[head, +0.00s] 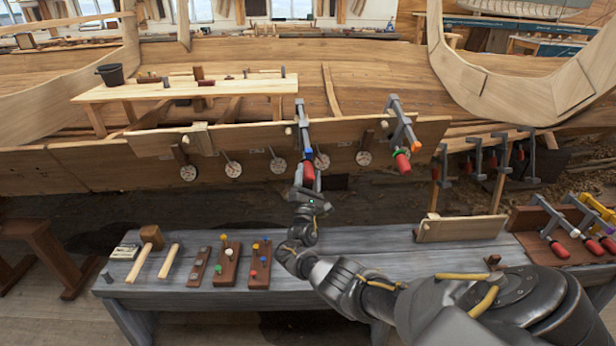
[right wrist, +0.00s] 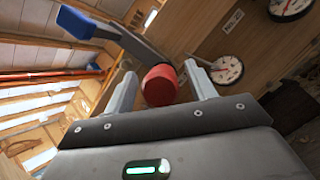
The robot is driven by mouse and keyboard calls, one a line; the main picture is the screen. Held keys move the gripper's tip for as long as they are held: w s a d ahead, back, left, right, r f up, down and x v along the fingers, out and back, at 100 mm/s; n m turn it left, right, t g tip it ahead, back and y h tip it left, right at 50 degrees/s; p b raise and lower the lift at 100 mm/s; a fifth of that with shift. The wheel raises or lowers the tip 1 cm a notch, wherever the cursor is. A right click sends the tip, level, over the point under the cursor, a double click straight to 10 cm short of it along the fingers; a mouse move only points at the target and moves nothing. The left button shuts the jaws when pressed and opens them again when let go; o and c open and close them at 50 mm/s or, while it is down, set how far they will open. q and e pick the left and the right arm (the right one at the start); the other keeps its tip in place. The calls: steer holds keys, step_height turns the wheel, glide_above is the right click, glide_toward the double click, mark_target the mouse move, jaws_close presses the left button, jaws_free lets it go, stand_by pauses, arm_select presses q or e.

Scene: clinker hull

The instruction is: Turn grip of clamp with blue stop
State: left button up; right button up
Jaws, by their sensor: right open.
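The clamp with the blue stop (head: 303,122) hangs on the pale plank of the hull, near the middle of the head view. Its red grip (head: 308,173) points down toward my right gripper (head: 308,186). In the right wrist view the blue stop (right wrist: 76,22) is at the end of the grey bar, upper left. The red grip (right wrist: 160,85) shows between the two open fingers of my right gripper (right wrist: 160,80), with a gap visible on each side. I cannot tell how deep it sits between them. My left gripper is not in view.
A second clamp (head: 393,108) with an orange stop and red grip hangs to the right on the plank (head: 250,137). Round dials (head: 234,170) line the hull below. The grey bench (head: 190,287) holds mallets (head: 147,250) and peg blocks (head: 228,265). More clamps (head: 548,222) are at right.

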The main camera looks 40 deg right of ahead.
steer(key=v, duration=1)
steer(key=shift+s+a+f, duration=0.15)
steer(key=shift+s+a, duration=0.05)
steer(key=shift+s, duration=0.05)
stand_by(0.8)
